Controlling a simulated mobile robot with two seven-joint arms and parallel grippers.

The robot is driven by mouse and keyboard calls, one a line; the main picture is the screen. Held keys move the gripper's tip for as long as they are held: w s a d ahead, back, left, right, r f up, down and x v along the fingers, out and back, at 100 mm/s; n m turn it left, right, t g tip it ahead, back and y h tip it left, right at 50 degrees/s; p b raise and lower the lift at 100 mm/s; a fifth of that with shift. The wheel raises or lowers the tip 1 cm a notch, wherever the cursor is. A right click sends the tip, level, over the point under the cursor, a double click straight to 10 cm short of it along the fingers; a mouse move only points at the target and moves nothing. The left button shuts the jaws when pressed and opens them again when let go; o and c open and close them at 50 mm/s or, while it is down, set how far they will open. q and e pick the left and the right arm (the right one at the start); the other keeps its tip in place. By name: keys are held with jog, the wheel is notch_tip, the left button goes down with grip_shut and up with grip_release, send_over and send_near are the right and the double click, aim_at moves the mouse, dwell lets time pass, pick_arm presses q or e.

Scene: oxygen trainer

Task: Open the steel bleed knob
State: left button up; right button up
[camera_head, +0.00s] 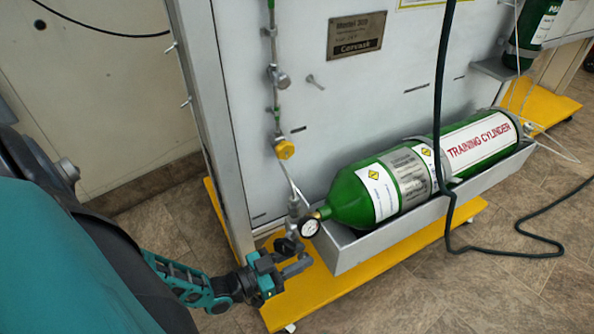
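A small round steel knob (283,80) sits on the thin pipe on the front of the grey panel, above a yellow knob (284,148). I take it to be the bleed knob, though no label on it is readable. My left gripper (296,258) is low in the picture, well below both knobs. It is beside the pressure gauge (309,228) and the valve fittings (293,206) at the cylinder's neck. A dark rounded part there overlaps the fingers, so their opening and any contact are unclear. My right gripper is out of view.
A green training cylinder (352,200) lies in a grey trough (345,258) on a yellow base (305,297). A black cable (441,90) hangs in front of the panel and runs over the floor. Free floor (420,300) lies in front.

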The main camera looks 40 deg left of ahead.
pick_arm(q)
jog(key=shift+c, duration=0.4)
grip_shut()
jog(key=shift+f+t, duration=0.1)
jog(key=shift+t, duration=0.2)
jog(key=shift+w+a+f+t+h, duration=0.15)
jog(key=shift+t+h, duration=0.15)
jog(key=shift+t, duration=0.4)
jog(key=shift+s+a+t+h, duration=0.15)
jog(key=shift+t+h, duration=0.15)
jog(key=shift+t, duration=0.4)
jog(key=shift+w, duration=0.1)
jog(key=shift+t, duration=0.3)
